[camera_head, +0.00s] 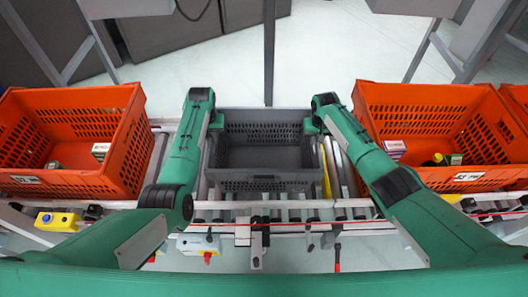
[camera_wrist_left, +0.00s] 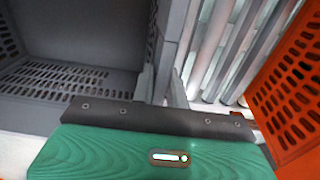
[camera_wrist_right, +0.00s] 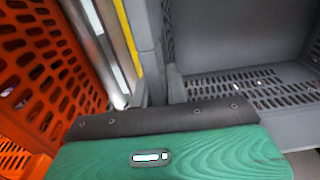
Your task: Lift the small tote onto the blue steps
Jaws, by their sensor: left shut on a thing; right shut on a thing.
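The small grey tote (camera_head: 265,185) sits between my two arms over the roller conveyor in the head view and looks empty. My left gripper (camera_wrist_left: 160,85) is shut on its left side wall; in the head view that gripper (camera_head: 214,122) is at the tote's left edge. My right gripper (camera_wrist_right: 158,88) is shut on its right side wall; in the head view that gripper (camera_head: 315,124) is at the right edge. Whether the tote touches the rollers I cannot tell. I see no blue steps in these views.
A large orange tote (camera_head: 128,135) with a few small items stands close on the left. Another orange tote (camera_head: 365,110) with small items stands on the right. The roller conveyor (camera_head: 290,212) runs beneath, with a yellow button box (camera_head: 58,221) at its front. Grey metal posts stand behind.

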